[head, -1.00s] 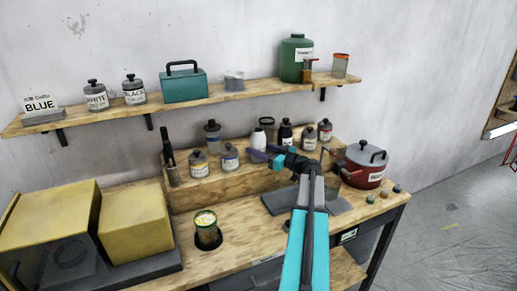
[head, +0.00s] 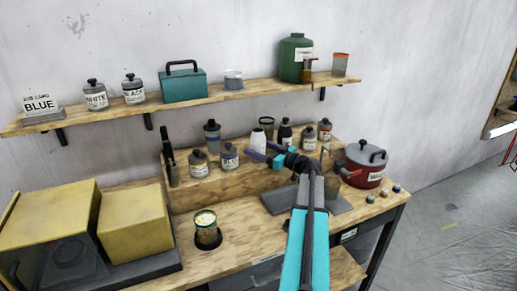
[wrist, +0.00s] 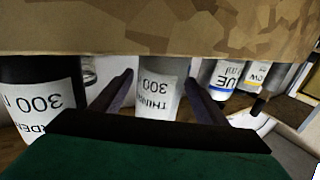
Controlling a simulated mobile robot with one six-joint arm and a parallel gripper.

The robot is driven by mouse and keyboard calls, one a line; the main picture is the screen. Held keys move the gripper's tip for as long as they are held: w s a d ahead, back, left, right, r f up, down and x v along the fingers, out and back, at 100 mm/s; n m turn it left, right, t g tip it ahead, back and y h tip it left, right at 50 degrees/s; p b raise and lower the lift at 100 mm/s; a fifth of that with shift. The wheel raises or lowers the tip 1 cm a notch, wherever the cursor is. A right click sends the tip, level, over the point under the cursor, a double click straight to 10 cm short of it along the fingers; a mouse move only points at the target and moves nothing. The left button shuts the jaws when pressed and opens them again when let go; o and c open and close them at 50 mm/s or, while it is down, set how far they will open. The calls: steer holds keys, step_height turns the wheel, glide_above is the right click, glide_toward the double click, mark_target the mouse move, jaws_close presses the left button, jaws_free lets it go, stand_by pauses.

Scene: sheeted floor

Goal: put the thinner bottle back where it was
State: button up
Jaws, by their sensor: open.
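My gripper (head: 264,157) is at the front of the step, just before the bottle. In the wrist view my gripper (wrist: 155,88) is open, one finger on each side of the bottle, with gaps visible. The bottle's cap end is hidden behind my gripper body there.
A dark hardener bottle (wrist: 38,98) stands close on one side of the thinner. Blue-labelled (wrist: 222,80) and yellow-labelled bottles stand on the other. A red pot (head: 365,165) is at right. A can (head: 206,232) sits in the bench at front left.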

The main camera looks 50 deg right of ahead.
steer(key=s+d+b, duration=0.1)
steer(key=s+b, duration=0.3)
steer(key=s, duration=0.8)
steer(key=shift+d, duration=0.2)
steer(key=shift+r, duration=0.15)
